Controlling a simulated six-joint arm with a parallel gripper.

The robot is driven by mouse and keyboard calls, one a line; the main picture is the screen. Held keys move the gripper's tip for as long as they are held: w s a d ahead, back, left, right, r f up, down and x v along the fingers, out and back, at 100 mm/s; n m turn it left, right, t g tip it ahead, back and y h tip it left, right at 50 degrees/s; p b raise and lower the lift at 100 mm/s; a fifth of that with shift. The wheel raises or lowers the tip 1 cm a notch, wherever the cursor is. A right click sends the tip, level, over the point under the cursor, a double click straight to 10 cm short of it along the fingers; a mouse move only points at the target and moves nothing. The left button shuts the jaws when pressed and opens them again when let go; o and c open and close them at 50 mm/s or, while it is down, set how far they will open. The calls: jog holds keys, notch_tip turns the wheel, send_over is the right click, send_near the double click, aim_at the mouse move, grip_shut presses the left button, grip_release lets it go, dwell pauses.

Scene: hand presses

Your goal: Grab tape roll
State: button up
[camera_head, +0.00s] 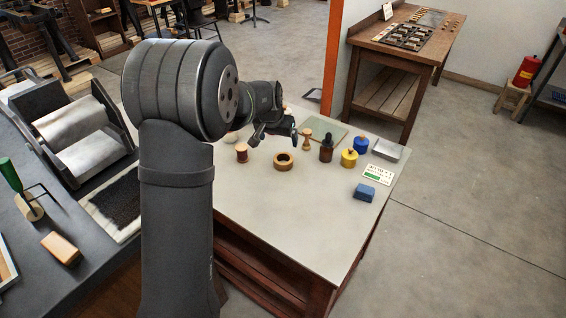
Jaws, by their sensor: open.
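The tape roll (283,161), a tan ring with a dark hole, lies flat on the pale tabletop (275,221). My gripper (275,143) is open and empty above the table. In the picture its fingers show just above and to the left of the roll, apart from it. How high the fingers are over the table is hard to tell. The roll is fully visible.
Near the roll stand a red-brown spool (242,153), a wooden stamp (306,140) and a dark bottle (326,149). Yellow (349,158) and blue (361,145) jars and a blue block (364,192) lie right. The front tabletop is clear.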

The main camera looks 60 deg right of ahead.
send_near(282, 158)
jog(key=shift+s+a+f, duration=0.1)
jog(key=shift+s+f, duration=0.6)
jog(key=x, duration=0.5)
jog(key=shift+a+f, duration=0.15)
jog(key=shift+a, duration=0.1)
jog(key=c, duration=1.1)
